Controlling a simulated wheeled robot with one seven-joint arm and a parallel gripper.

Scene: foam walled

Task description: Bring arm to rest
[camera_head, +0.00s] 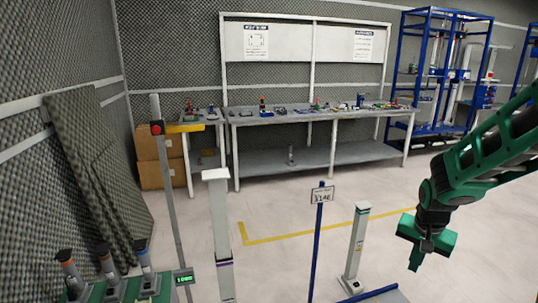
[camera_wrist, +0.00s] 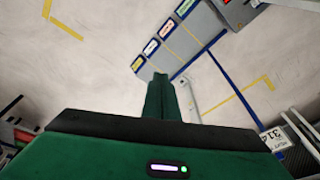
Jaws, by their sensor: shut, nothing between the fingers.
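My gripper (camera_head: 416,262) is green with a dark wrist and hangs at the right of the head view, pointing down over open floor. It is shut and holds nothing. My green and black arm reaches in from the right edge. In the wrist view the closed fingers (camera_wrist: 160,92) show as one narrow green wedge above the floor, with nothing at their tips.
A white post (camera_head: 356,245) stands left of my gripper, near a blue pole with a sign (camera_head: 321,194). A taller white post (camera_head: 219,225) stands further left. A long workbench (camera_head: 325,155) lines the back wall. A blue rack (camera_head: 440,75) stands back right.

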